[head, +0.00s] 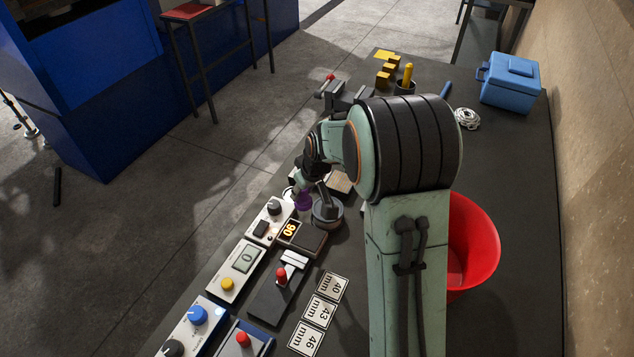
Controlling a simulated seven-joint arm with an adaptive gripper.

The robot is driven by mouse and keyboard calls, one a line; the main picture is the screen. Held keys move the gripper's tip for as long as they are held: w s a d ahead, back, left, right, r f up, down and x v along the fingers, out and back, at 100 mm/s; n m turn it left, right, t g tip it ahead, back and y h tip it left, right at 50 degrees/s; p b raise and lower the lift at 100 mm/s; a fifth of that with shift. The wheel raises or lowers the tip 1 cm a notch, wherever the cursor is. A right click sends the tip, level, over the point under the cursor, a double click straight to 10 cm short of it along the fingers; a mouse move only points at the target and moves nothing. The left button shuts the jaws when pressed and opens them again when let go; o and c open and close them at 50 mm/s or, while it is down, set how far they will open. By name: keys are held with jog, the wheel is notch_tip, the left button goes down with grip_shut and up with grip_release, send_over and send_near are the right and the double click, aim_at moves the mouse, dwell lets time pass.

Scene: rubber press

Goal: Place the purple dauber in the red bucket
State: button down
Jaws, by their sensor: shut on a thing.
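The purple dauber (303,201) shows as a small purple patch between my gripper's fingers, just left of a round grey tin. My gripper (312,196) is shut on it, low over the table; the arm hides much of the grip. Whether the dauber touches the table or the tin cannot be told. The red bucket (476,245) stands on the table at the right, partly hidden behind my arm. Its visible inside looks empty.
Control boxes with knobs (236,270) line the table's left edge. Number cards (319,312) lie in front. The round tin (328,215) sits by my gripper. A blue cooler (510,82), a white cord coil (467,118) and yellow blocks (388,70) are at the back.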

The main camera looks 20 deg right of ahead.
aim_at(308, 201)
jog(key=shift+s+r, duration=0.15)
jog(key=shift+s, duration=0.2)
notch_tip(308, 201, up, 11)
jog(key=s+d+n+g+y, duration=0.3)
jog(key=s+d+n+g, duration=0.3)
jog(key=s+d+n, duration=1.3)
jog(key=shift+m, duration=0.5)
jog(key=f, duration=1.5)
jog(key=s+f, duration=0.1)
jog(key=f, duration=0.7)
jog(key=shift+a, duration=0.15)
jog(key=shift+f, duration=0.1)
jog(key=c, duration=0.9)
grip_release()
jog(key=shift+f, duration=0.1)
jog(key=shift+c, duration=0.2)
